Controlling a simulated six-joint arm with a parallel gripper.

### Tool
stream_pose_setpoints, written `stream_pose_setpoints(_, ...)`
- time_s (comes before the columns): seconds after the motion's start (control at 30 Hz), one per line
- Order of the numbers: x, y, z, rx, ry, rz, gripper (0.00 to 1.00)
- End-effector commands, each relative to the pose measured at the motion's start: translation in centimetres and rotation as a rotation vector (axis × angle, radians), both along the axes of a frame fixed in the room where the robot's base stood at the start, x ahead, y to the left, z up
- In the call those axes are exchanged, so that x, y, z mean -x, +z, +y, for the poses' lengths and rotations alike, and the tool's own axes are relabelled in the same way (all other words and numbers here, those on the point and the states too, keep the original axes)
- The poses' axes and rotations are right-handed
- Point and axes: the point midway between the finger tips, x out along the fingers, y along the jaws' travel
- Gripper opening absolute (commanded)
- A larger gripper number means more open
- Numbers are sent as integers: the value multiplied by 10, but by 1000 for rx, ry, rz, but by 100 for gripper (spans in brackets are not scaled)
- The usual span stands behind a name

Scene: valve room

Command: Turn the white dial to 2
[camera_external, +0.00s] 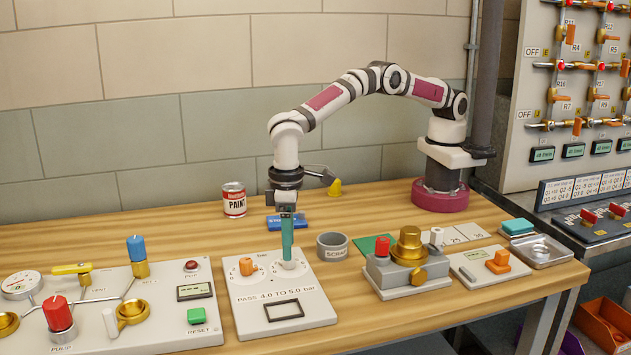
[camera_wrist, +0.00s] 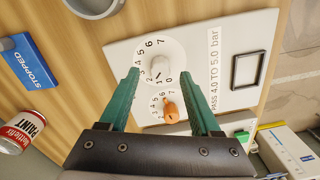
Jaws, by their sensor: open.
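The white dial (camera_wrist: 160,66) sits on a pale panel with a round scale numbered up to 7. I cannot tell for sure which number it points to. My gripper (camera_wrist: 160,74) is open, with one green finger on each side of the white dial in the wrist view. In the external view my gripper (camera_external: 288,260) points down at the white dial (camera_external: 289,265), which it partly hides. I cannot tell whether the fingers touch it. An orange dial (camera_wrist: 171,112) with its own scale is beside it, between the fingers lower in the wrist view.
The panel (camera_external: 305,325) reads "PASS 4.0 TO 5.0 bar". A scrap cup (camera_external: 332,247) stands right of it, a blue STOPPED sign (camera_external: 303,223) and a paint can (camera_external: 234,200) behind. Left is a panel with a red knob (camera_external: 58,314); right is a brass valve (camera_external: 409,243).

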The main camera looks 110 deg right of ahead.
Motion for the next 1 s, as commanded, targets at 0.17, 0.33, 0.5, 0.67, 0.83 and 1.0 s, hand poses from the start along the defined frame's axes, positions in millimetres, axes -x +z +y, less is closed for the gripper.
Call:
stream_pose_setpoints(0.17,-1,59,-1,-3,-1,-6,64)
stream_pose_setpoints(0.33,0,105,-2,-3,-1,-5,64)
stream_pose_setpoints(0.5,0,128,-2,-2,-1,-3,64)
stream_pose_setpoints(0.67,1,132,-3,-1,-1,-1,64)
stream_pose_setpoints(0.83,1,132,-3,-1,-1,-1,64)
stream_pose_setpoints(1.0,1,133,-4,-2,-2,-2,64)
